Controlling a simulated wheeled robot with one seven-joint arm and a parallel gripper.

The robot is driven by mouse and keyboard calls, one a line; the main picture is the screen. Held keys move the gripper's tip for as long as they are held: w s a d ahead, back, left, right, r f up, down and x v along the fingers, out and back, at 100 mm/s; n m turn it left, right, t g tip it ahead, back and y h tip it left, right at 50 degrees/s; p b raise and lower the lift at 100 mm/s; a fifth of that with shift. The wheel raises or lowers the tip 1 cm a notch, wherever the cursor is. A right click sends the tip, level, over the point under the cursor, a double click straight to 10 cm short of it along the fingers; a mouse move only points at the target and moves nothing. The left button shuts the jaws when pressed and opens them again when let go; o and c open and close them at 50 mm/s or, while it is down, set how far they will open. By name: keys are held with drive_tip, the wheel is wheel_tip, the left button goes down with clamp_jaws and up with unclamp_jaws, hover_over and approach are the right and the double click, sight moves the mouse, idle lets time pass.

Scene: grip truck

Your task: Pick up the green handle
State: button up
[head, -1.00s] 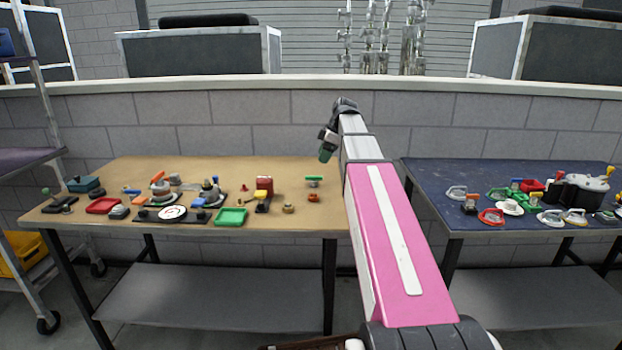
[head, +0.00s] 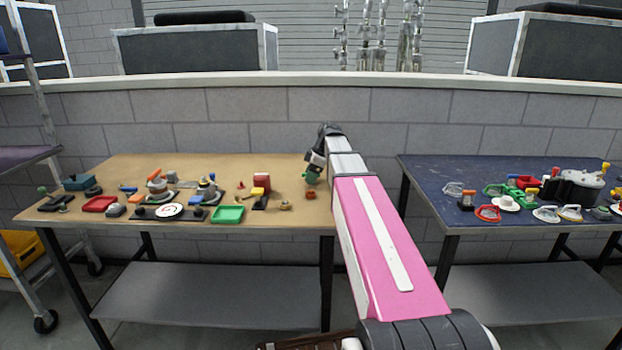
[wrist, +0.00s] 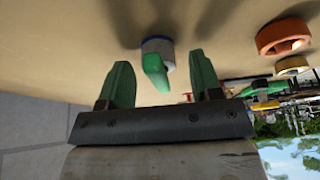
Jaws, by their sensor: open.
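The green handle (wrist: 155,72) shows in the wrist view, with a grey-white base ringed in blue, on the tan table (head: 235,168). My gripper (wrist: 160,60) has two green fingers, spread apart, one on each side of the handle in that view. They hold nothing; whether a finger touches the handle I cannot tell. In the head view my gripper (head: 311,177) is low over the right end of the tan table. There it covers the handle's place, and the green of fingers and handle cannot be told apart.
An orange ring-shaped piece (wrist: 283,37) lies close by, right of the handle in the wrist view. A blue table (head: 430,182) stands right, across a gap.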

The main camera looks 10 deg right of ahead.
drive_tip(key=shift+c, duration=0.3)
drive_tip(key=c, duration=0.9)
